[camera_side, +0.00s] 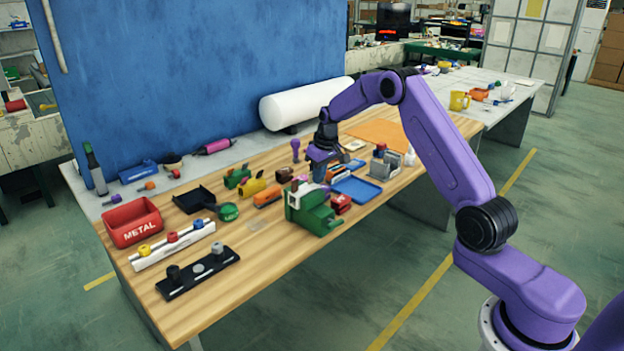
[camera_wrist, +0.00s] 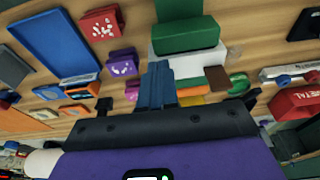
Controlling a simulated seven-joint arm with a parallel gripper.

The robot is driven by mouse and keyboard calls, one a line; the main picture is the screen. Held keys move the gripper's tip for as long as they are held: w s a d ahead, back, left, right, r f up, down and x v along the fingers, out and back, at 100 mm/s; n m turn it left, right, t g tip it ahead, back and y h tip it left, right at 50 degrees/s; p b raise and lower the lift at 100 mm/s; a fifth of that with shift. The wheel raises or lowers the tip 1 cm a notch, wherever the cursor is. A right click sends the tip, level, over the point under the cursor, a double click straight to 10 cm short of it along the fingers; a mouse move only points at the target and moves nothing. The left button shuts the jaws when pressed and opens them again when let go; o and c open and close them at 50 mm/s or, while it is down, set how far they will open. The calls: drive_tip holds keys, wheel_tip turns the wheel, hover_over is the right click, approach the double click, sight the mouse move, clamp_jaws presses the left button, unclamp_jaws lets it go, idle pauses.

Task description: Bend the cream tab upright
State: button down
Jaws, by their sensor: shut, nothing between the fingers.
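I cannot make out the cream tab for certain in either view. A pale grey-white block (camera_wrist: 203,56) shows just beyond my fingertips in the wrist view, against a green block (camera_wrist: 186,36). In the side view a green stepped fixture (camera_side: 318,218) stands near the front edge of the table. My gripper (camera_side: 319,177) points down just behind this fixture, and its dark arm end hides part of what lies there. In the wrist view my gripper's blue fingers (camera_wrist: 158,72) are together with nothing between them. Whether they touch the pale block I cannot tell.
A blue tray (camera_side: 357,189) and a small red block (camera_side: 341,203) lie right of the fixture. Several small coloured tools crowd its left. A red METAL bin (camera_side: 133,222) and a black rail (camera_side: 198,274) stand at the left end. Bare wood shows at the front left.

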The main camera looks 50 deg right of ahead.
drive_tip(key=w+v, duration=0.1)
drive_tip(key=v, duration=0.5)
drive_tip(key=shift+r, duration=0.55)
drive_tip(key=shift+a, duration=0.1)
idle(0.3)
drive_tip(key=s+a+r+n+g, duration=0.1)
drive_tip(key=s+a+r+n, duration=0.2)
drive_tip(key=s+a, duration=0.7)
drive_tip(key=s+a+r+n, duration=0.25)
drive_tip(key=s+a, duration=0.45)
drive_tip(key=a, duration=0.5)
drive_tip(key=s+d+f+n+g, duration=0.1)
drive_tip(key=s+n, duration=0.6)
drive_tip(key=s, duration=2.2)
drive_tip(key=shift+d+f, duration=0.2)
drive_tip(key=shift+f, duration=0.3)
